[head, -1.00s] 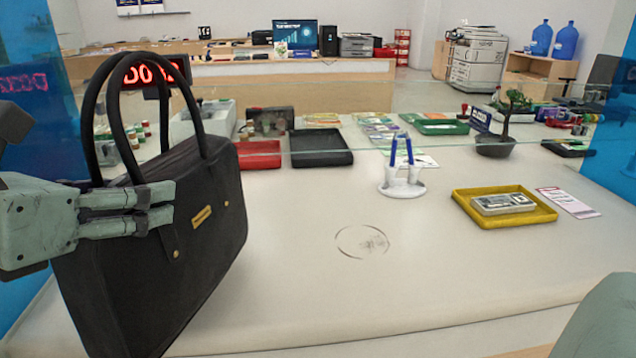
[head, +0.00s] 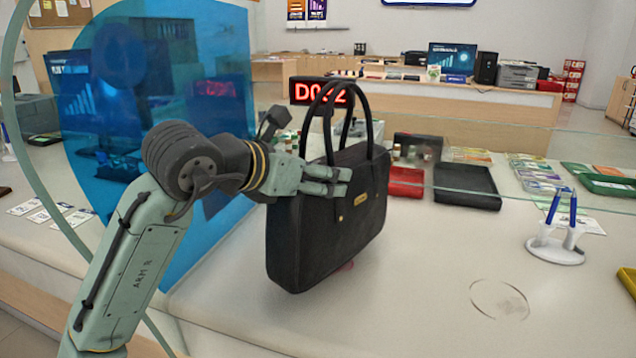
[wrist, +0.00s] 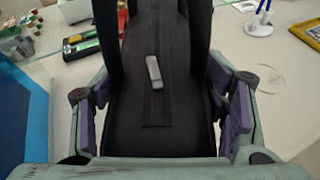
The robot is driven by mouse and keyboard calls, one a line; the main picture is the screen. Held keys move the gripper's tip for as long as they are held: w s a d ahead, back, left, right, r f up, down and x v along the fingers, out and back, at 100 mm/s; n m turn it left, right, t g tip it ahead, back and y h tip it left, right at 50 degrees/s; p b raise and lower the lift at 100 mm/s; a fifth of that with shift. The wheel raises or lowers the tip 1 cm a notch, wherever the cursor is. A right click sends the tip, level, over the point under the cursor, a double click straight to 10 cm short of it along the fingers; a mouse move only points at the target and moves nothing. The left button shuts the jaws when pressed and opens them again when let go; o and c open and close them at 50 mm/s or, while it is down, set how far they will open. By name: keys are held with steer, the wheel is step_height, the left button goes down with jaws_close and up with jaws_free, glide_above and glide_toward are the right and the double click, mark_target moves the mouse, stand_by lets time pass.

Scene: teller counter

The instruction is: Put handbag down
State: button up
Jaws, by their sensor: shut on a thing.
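The black handbag (head: 330,215) with two upright loop handles and a small gold plate hangs in my gripper (head: 325,180) over the left part of the counter (head: 420,290). In the head view its base looks slightly above the counter top, with a small reddish patch showing beneath it. In the wrist view the top of the handbag (wrist: 155,110) with its strap and clasp fills the space between my two fingers (wrist: 160,118). The fingers press on both sides of the bag near the handles.
A blue translucent panel (head: 215,120) stands left of the bag. A glass screen (head: 480,168) runs behind it. A red tray (head: 405,182) and a black tray (head: 467,186) lie beyond. A white pen holder (head: 555,248) stands to the right. The counter's front middle is clear.

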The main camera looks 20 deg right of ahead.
steer(key=shift+w+d+r, duration=0.1)
steer(key=shift+w+d, duration=0.25)
steer(key=shift+w, duration=0.3)
steer(key=shift+f+p, duration=0.35)
steer(key=shift+f, duration=1.45)
steer(key=o, duration=1.9)
steer(key=shift+f, duration=0.1)
steer(key=shift+o, duration=0.2)
steer(key=shift+s+a, duration=0.1)
steer(key=b+v, duration=0.4)
steer(key=v, duration=0.8)
